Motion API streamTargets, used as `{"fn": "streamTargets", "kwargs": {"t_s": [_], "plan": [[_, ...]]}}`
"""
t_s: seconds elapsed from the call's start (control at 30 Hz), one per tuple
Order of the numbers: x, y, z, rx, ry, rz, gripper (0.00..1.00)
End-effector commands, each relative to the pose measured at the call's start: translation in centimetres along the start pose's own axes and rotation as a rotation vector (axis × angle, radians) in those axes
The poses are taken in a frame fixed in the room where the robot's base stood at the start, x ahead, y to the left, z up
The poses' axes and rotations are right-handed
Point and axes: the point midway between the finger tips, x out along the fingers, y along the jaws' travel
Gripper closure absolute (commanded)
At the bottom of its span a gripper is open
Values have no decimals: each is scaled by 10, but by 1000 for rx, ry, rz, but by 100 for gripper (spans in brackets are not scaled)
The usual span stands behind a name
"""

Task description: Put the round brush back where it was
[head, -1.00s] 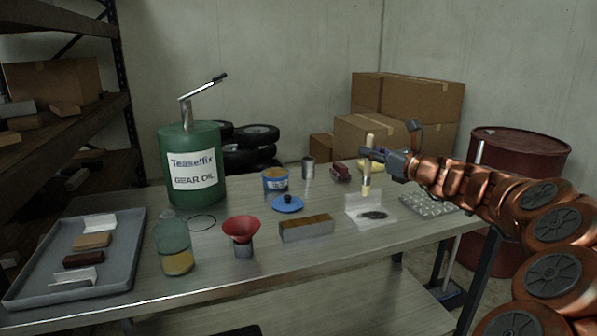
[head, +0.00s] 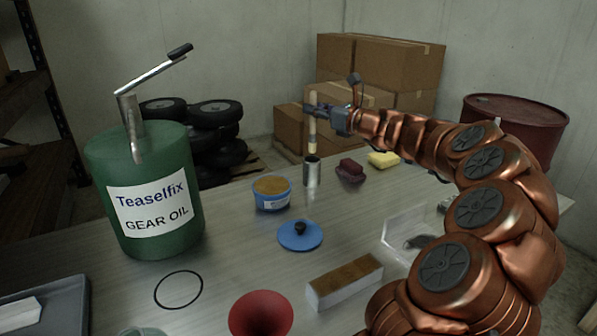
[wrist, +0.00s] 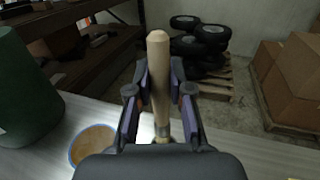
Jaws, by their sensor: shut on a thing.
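The round brush (head: 312,132) has a pale wooden handle and light bristles pointing down. My gripper (head: 322,112) is shut on its handle and holds it upright. In the wrist view the handle (wrist: 157,65) stands between the two fingers (wrist: 160,92); the bristles are hidden there. A grey metal cup (head: 312,174) stands on the table (head: 225,235) directly below the brush in the head view. The bristle end shows at about the cup's rim; I cannot tell whether it is just above or slightly inside.
A blue tub (head: 272,201) of brown grease stands left of the cup, its blue lid (head: 300,238) in front. A dark red brush (head: 350,171) and a yellow sponge (head: 383,159) lie to the right. The green oil drum (head: 147,180) stands at the left.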

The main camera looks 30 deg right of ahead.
Motion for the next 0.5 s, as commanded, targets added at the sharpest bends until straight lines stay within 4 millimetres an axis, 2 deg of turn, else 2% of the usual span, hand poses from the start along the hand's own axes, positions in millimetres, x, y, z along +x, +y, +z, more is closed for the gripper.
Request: {"fn": "streamTargets", "kwargs": {"t_s": [0.13, 0.33, 0.5], "plan": [[-1, -1, -15, 4, 0, -1, 100], [-1, 0, -49, 4, 0, 0, 100], [-1, -1, -62, 1, -1, -1, 100]]}}
